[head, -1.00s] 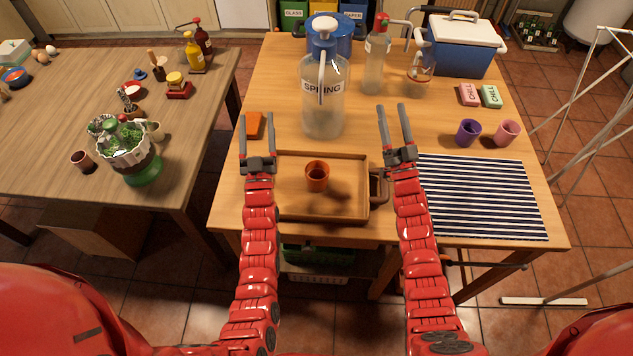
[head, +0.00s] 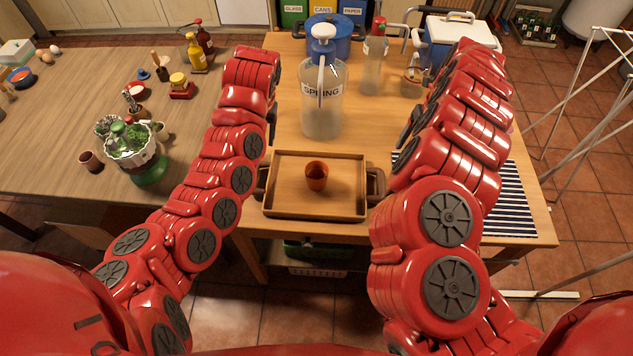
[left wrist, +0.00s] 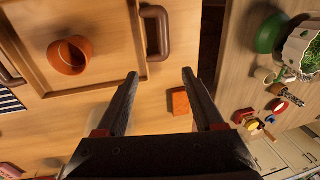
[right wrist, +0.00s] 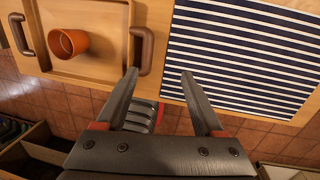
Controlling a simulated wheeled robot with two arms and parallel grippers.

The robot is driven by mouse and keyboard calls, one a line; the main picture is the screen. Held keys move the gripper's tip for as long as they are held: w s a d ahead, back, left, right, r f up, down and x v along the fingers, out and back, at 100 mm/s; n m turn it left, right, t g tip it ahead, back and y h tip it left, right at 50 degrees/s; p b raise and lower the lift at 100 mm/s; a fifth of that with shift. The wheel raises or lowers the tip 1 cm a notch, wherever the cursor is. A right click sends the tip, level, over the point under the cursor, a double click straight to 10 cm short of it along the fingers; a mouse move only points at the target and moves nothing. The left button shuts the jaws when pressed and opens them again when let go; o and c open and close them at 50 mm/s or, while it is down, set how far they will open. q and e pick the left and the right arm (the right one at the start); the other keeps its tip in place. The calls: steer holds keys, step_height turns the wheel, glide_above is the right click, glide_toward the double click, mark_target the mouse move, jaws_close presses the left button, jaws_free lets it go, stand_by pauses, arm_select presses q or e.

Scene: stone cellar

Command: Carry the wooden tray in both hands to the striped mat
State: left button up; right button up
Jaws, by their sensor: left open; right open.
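The wooden tray (head: 290,212) lies on the table with an orange-brown cup (head: 316,176) upright in it. The dark blue and white striped mat (head: 508,205) lies to its right, partly hidden by my right arm. In the left wrist view my left gripper (left wrist: 160,73) is open and empty, its fingertips just short of the tray's left handle (left wrist: 156,32). In the right wrist view my right gripper (right wrist: 158,72) is open and empty, with one fingertip close to the right handle (right wrist: 142,52); contact is unclear. The arms mostly hide both grippers in the head view.
A large spring-water bottle (head: 322,105) stands behind the tray. A small orange block (left wrist: 180,101) lies near my left gripper. A blue pot (head: 330,38), a clear bottle (head: 372,75) and a cooler (head: 455,32) stand at the back. A second table (head: 60,130) is on the left.

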arm_select(q)
steer(key=shift+s+a+r+g, duration=0.3)
steer(key=shift+s+r, duration=0.1)
steer(key=shift+s, duration=0.15)
arm_select(e)
steer(key=shift+s+a+r+g+y, duration=0.2)
steer(key=shift+s+a+g+y, duration=0.1)
steer(key=shift+s+a, duration=0.55)
arm_select(q)
steer(key=shift+d, duration=0.1)
arm_select(e)
steer(key=shift+w, duration=0.1)
arm_select(q)
steer(key=shift+f, duration=0.15)
arm_select(e)
steer(key=shift+f, duration=0.1)
